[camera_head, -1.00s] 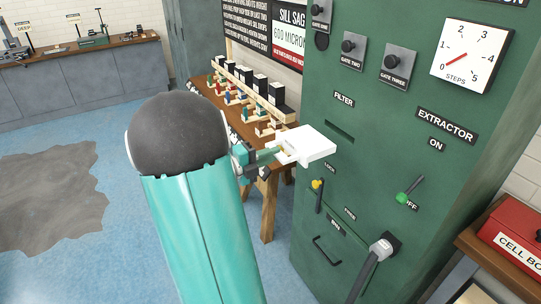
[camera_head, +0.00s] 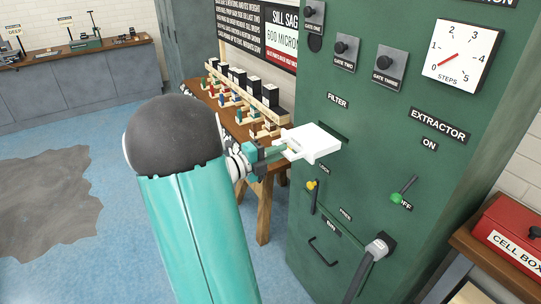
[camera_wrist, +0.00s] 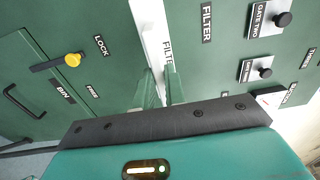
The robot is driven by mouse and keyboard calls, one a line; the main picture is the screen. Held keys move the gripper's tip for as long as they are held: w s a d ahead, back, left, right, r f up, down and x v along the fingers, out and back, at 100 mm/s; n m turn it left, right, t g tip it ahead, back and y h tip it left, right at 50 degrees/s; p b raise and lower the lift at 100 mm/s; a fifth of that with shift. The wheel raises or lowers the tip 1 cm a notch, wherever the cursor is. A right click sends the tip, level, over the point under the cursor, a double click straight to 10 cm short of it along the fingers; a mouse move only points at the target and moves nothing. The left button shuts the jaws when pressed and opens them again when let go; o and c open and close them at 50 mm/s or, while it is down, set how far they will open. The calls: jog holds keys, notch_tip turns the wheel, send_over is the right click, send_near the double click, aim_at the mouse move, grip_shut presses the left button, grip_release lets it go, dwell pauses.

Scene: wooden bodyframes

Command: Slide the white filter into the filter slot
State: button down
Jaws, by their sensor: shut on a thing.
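The white filter (camera_head: 313,141) is a flat plate with a handle, held roughly level in front of the green machine, close to its face. My gripper (camera_head: 280,152) is shut on the filter's handle at its left side. The filter slot (camera_head: 337,131) is a dark slit under the FILTER label; the filter overlaps it in the head view and hides part of it. I cannot tell whether the filter's edge touches or enters the slot. In the wrist view the filter (camera_wrist: 152,35) is a white strip beyond my fingers (camera_wrist: 160,88).
The green machine (camera_head: 375,130) carries a yellow-knobbed LOCK lever (camera_head: 312,190) below the filter, a green-tipped extractor lever (camera_head: 398,196) and a large grey handle (camera_head: 376,248). A wooden bench (camera_head: 240,130) with small blocks stands to the left. A red box (camera_head: 515,235) stands at the right.

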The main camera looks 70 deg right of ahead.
aim_at(314, 140)
jog(key=shift+s+d, duration=0.45)
jog(key=shift+d, duration=0.05)
jog(key=shift+x, duration=6.05)
dwell(0.9)
jog(key=c, duration=1.4)
grip_release()
